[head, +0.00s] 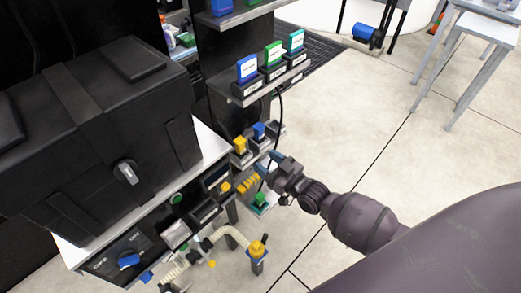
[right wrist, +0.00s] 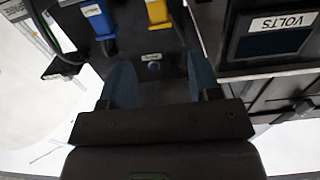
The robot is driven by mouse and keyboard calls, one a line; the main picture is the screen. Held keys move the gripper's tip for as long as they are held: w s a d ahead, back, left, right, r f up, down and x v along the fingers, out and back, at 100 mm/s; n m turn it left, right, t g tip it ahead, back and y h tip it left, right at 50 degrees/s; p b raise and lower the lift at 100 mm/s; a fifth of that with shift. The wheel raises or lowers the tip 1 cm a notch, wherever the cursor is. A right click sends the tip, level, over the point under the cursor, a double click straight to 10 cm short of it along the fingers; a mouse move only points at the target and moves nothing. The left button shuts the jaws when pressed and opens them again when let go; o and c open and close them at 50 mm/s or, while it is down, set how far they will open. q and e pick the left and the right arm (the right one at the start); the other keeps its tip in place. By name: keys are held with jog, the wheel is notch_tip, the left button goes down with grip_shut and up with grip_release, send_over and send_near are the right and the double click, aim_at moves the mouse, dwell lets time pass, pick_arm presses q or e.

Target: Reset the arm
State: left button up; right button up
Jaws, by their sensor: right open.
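My right arm reaches in from the lower right of the head view. Its gripper (head: 273,160) is in front of a small low shelf with a yellow plug (head: 240,145) and a blue plug (head: 259,130). In the right wrist view the gripper (right wrist: 160,85) has its two blue fingers spread apart with nothing between them. The blue plug (right wrist: 101,22) and the yellow plug (right wrist: 157,13) stand beyond the fingertips, apart from them. My left gripper is not in view.
A large black case (head: 90,125) sits on a bench at left. A shelf (head: 268,88) with blue and green labelled blocks is above the gripper. A "VOLTS" panel (right wrist: 275,35) is close at right in the wrist view. Open floor (head: 340,130) lies right of the shelves.

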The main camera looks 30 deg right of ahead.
pick_arm(q)
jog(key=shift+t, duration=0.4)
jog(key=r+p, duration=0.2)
jog(key=p, duration=0.1)
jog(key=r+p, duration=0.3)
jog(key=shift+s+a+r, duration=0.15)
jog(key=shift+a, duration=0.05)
pick_arm(e)
jog(key=s+d+r+m+g+h, duration=0.1)
jog(key=s+g+h, duration=0.2)
jog(key=s, duration=1)
jog(key=s+d+r+m+g+h, duration=0.1)
jog(key=s+d+g+h, duration=0.1)
jog(key=s, duration=1.1)
jog(key=shift+s+m+g+h, duration=0.4)
jog(key=shift+g+h, duration=0.1)
jog(key=shift+h, duration=0.1)
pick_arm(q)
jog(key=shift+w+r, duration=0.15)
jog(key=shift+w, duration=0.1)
pick_arm(e)
jog(key=shift+f, duration=0.1)
